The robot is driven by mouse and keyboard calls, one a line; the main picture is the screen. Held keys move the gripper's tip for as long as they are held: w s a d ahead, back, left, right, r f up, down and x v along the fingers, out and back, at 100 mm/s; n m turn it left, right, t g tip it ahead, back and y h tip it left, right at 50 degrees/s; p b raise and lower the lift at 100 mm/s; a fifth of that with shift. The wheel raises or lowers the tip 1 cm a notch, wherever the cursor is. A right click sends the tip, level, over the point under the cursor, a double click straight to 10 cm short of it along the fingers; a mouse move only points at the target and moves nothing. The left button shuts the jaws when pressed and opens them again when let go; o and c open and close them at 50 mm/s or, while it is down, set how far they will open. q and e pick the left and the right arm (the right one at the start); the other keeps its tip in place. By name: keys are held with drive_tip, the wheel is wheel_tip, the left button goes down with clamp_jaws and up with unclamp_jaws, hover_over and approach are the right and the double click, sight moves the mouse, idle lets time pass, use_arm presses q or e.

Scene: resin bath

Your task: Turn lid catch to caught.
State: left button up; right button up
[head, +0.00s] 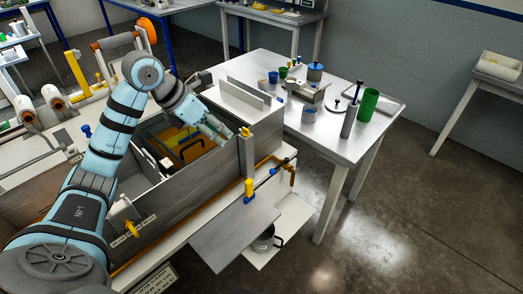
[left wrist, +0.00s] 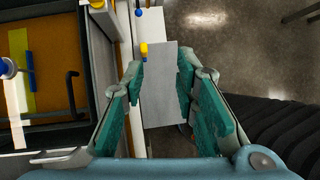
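My left gripper (head: 217,131) is over the resin bath, near its right wall. In the left wrist view the gripper (left wrist: 160,75) has its teal-padded fingers wide apart with nothing between them. A yellow handle with a blue base (head: 249,188) is on the bath's front right side, and it also shows in the left wrist view (left wrist: 143,49) beyond the fingertips. A yellow piece (head: 246,131) tops the grey post at the corner. A yellow knob (head: 129,228) is on the front wall. I cannot tell which is the lid catch. My right gripper is not in view.
The open bath (head: 195,180) holds an amber tray with a dark handle. A grey plate (head: 235,233) juts out in front, above a pot (head: 266,239). A table (head: 335,118) with cups stands behind, right.

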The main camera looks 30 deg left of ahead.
use_arm(q)
drive_tip(key=w+d+r+m+t+h, duration=0.1)
drive_tip(key=d+h, duration=0.6)
drive_tip(key=d, duration=0.7)
drive_tip(key=shift+w+d+r+t+h, duration=0.2)
drive_tip(key=shift+r+t+h, duration=0.25)
drive_tip(key=shift+r, duration=0.45)
drive_tip(key=shift+d, duration=0.1)
